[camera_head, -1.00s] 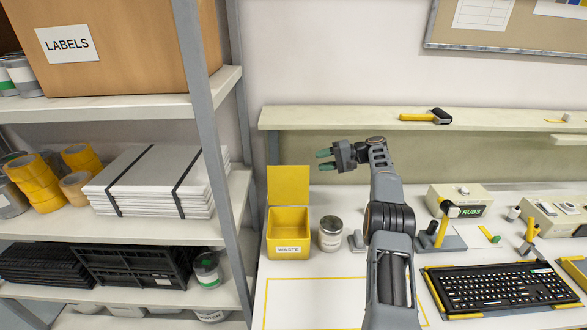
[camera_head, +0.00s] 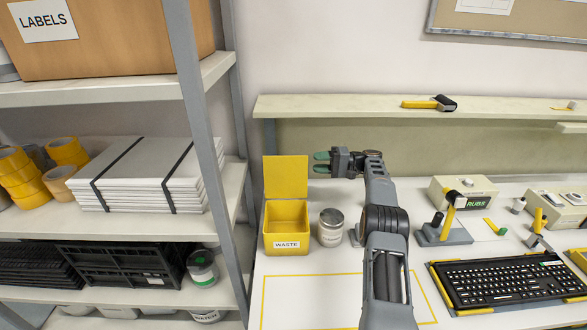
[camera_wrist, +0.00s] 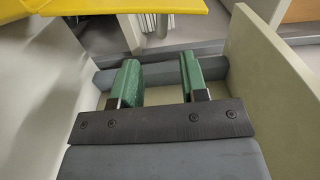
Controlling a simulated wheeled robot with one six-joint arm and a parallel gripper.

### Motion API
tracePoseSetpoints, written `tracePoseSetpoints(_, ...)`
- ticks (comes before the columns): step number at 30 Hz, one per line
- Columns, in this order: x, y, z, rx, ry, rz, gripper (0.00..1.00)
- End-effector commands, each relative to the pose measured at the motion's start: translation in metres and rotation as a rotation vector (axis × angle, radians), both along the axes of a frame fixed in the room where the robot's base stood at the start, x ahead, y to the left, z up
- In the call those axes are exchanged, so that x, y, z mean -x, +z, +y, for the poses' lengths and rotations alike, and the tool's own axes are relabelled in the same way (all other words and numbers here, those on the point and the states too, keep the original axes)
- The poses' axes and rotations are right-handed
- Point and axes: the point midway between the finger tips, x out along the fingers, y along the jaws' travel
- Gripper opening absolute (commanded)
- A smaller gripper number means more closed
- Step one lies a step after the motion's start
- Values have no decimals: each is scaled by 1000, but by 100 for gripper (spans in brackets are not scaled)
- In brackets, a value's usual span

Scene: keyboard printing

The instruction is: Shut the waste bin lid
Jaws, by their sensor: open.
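The yellow waste bin (camera_head: 288,240) stands on the white bench, with a "WASTE" label on its front. Its yellow lid (camera_head: 286,177) is up, standing upright at the back edge, and the bin's inside shows open. My gripper (camera_head: 322,162) is open and empty, to the right of the lid and a short way apart from it, fingers pointing left. In the wrist view, the green fingertips (camera_wrist: 158,80) have nothing between them. A yellow panel, likely the lid (camera_wrist: 120,6), shows at the top left there.
A metal can (camera_head: 331,228) stands just right of the bin. A grey shelf unit (camera_head: 205,120) is close on the left. A wall shelf (camera_head: 350,106) runs behind.

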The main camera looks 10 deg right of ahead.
Motion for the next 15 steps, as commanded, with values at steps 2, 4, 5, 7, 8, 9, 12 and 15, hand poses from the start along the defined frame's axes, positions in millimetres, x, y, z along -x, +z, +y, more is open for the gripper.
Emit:
tracePoseSetpoints(2,-3,5,17,1,3,0,40)
tracePoseSetpoints(4,-6,5,31,1,2,0,40)
tracePoseSetpoints(5,-6,5,37,1,2,1,40)
tracePoseSetpoints(7,-9,5,48,1,2,0,40)
tracePoseSetpoints(8,-10,5,53,1,1,-1,40)
tracePoseSetpoints(9,-11,4,59,1,2,0,40)
tracePoseSetpoints(12,-14,4,70,1,0,0,40)
tracePoseSetpoints(15,-15,3,79,1,1,0,40)
